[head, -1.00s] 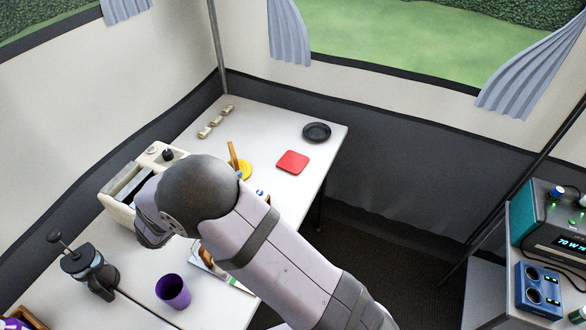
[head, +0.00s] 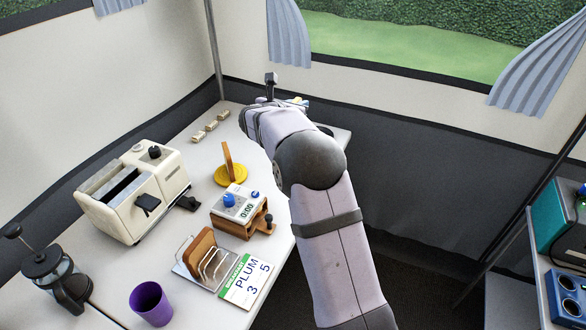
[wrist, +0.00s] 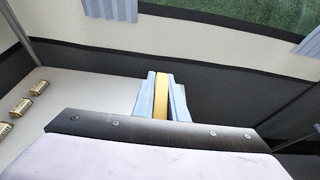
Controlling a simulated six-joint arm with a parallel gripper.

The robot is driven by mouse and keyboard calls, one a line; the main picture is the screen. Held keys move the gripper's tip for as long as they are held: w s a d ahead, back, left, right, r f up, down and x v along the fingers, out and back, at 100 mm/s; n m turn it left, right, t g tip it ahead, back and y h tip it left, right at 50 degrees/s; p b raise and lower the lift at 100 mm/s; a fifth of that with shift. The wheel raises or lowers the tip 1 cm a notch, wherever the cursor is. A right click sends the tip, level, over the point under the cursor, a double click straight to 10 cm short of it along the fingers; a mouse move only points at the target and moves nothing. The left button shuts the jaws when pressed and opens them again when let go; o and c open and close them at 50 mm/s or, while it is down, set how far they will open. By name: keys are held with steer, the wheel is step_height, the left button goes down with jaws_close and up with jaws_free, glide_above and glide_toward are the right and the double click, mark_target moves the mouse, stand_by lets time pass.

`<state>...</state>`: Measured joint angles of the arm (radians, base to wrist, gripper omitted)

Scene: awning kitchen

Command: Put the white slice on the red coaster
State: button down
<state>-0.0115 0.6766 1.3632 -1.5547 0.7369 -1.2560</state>
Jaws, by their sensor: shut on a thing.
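My gripper (wrist: 161,88) is shut on a thin slice (wrist: 161,101), seen edge-on in the wrist view as a tan-yellow strip. The pale blue fingers cover its faces, so I cannot see whether they are white. In the head view my gripper (head: 299,102) is at the far end of the table, with only a small yellowish bit of the slice showing. The red coaster is not visible now; my arm covers the part of the table where it lay.
A yellow coaster (head: 231,179) bears an upright brown slice (head: 227,158). A toaster (head: 135,195), timer (head: 238,206), toast rack (head: 187,262), purple cup (head: 151,303) and coffee press (head: 54,274) stand nearer. Several small blocks (head: 211,127) lie at the back left. A dark plate (head: 326,130) is mostly hidden.

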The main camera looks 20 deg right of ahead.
steer(key=shift+a+f, duration=0.1)
steer(key=shift+f, duration=6.4)
steer(key=shift+f+b, duration=0.2)
steer(key=shift+b, duration=0.2)
steer(key=c, duration=1.8)
jaws_free()
steer(key=shift+o, duration=0.2)
steer(key=shift+r, duration=0.1)
steer(key=shift+r, duration=0.15)
steer(key=v, duration=1.2)
steer(key=shift+b, duration=0.35)
steer(key=shift+s, duration=0.1)
